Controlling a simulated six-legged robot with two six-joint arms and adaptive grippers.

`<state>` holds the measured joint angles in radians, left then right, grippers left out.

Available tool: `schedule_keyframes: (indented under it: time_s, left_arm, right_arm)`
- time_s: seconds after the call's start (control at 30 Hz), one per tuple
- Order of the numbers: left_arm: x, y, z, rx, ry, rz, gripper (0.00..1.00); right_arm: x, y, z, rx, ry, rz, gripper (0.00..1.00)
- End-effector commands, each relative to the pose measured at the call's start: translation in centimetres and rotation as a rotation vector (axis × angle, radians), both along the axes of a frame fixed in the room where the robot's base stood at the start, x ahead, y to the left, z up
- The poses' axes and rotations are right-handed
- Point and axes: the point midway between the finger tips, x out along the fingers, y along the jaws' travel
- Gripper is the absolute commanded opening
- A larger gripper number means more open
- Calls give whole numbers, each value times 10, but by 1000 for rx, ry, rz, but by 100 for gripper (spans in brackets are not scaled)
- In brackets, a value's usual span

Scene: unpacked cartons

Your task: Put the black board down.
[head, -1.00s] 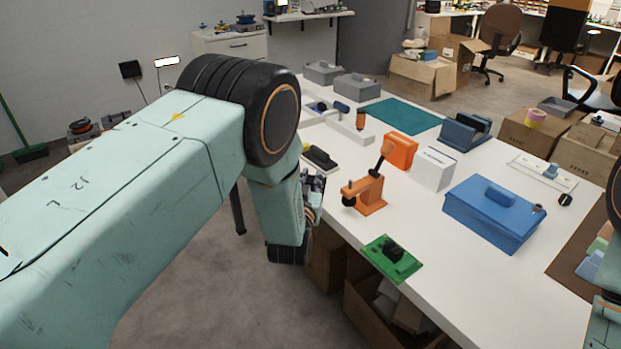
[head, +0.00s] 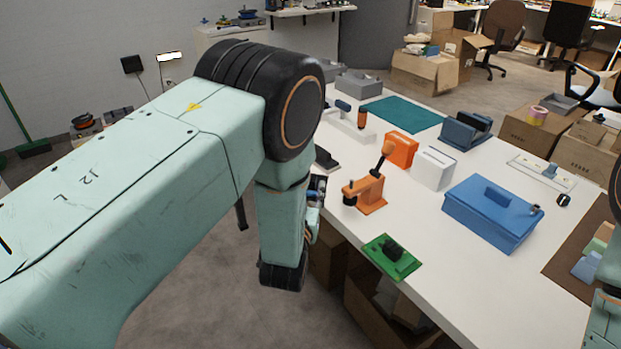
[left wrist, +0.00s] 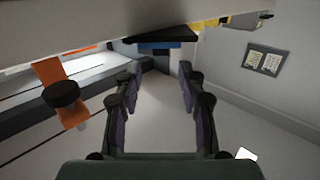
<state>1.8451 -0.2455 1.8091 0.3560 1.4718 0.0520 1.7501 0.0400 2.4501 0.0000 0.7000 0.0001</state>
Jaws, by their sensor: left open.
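A black board (head: 327,160) lies near the left edge of the white table (head: 455,280) in the head view, partly hidden by my left arm. A dark flat piece (left wrist: 160,34) beyond the fingers in the left wrist view may be the same board; I cannot tell for sure. My left gripper (left wrist: 158,74) is open, with nothing between its fingers. In the head view the left gripper (head: 317,190) hangs by the table's left edge, mostly behind my wrist, apart from the board.
An orange press (head: 367,193) stands near the left edge, with a green board (head: 392,257) in front of it. A blue box (head: 492,214), a white box (head: 433,168) and an orange box (head: 401,149) stand on the table. Open cartons lie below the front edge.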

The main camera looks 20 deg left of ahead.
Motion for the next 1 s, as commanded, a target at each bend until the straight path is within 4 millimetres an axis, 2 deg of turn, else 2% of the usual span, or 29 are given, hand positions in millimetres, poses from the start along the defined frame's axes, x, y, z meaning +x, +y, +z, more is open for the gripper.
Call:
schedule_keyframes:
  time_s: [0.13,0.4,0.47,0.57,0.67,0.7,0.77,0.8,0.87,0.9,1.0]
  left_arm:
    - [-13,-2,0,0,2,0,40]
    - [-16,-1,-1,0,6,1,40]
    - [-21,3,-10,1,41,3,40]
    - [-48,17,-47,3,200,8,40]
    - [-104,35,-102,-3,464,11,40]
    - [-132,41,-122,-9,580,8,40]
    - [-178,47,-147,-22,748,5,40]
    - [-210,50,-161,-32,858,0,40]
    - [-258,52,-176,-49,1015,-11,40]
    - [-289,52,-181,-61,1109,-17,40]
    - [-354,50,-186,-92,1306,-39,40]
  right_arm:
    - [0,0,2,0,0,0,45]
    - [0,0,2,0,0,0,45]
    - [0,0,2,0,0,0,45]
    - [0,0,2,0,0,0,45]
    - [0,0,2,0,0,0,45]
    - [0,0,2,0,0,0,45]
    - [0,0,2,0,0,0,45]
    - [0,0,2,0,0,0,45]
    - [0,0,2,0,0,0,45]
    - [0,0,2,0,0,0,45]
    - [0,0,2,0,0,0,45]
